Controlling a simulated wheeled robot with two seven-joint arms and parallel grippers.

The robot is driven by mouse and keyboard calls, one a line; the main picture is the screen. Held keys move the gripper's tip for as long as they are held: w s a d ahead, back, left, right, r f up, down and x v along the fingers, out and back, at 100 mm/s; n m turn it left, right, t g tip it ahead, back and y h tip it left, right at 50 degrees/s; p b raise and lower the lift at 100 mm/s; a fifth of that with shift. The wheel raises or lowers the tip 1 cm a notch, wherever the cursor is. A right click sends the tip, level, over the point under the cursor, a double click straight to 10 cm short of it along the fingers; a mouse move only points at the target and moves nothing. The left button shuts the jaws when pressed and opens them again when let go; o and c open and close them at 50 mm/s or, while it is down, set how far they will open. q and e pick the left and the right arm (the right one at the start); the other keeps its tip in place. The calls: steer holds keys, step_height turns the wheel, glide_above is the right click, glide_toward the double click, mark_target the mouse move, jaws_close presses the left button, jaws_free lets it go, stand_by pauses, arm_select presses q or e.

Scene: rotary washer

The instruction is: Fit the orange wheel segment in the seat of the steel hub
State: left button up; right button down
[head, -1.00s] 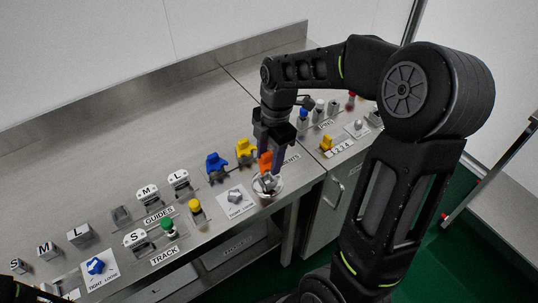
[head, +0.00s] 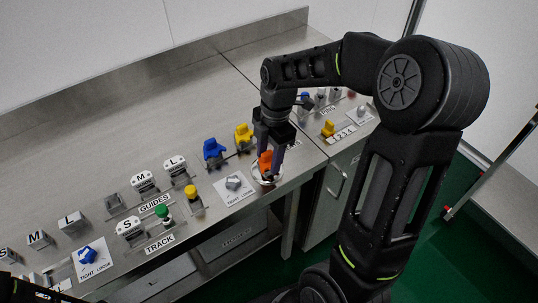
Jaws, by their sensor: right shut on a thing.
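The orange wheel segment (head: 265,160) is between the fingers of my right gripper (head: 270,158), which is shut on it. It is low over the round, pale-rimmed seat of the steel hub (head: 267,179) near the table's front edge. The segment and fingers hide most of the hub, so I cannot tell whether the segment is seated in it or just above it. Only a dark piece of my left arm shows in the lower left corner; its fingers are not visible.
Blue (head: 213,149) and yellow (head: 243,136) pieces stand behind and left of the hub. A grey knob on a white card (head: 234,184) is close on its left. Guide and track blocks stand further left, pins to the right. The back of the steel table (head: 130,130) is clear.

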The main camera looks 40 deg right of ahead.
stand_by(0.4)
steer(key=c, duration=0.6)
jaws_free()
steer(key=r, duration=0.5)
steer(key=d+r+b, duration=0.1)
steer(key=r, duration=0.1)
steer(key=shift+r, duration=0.35)
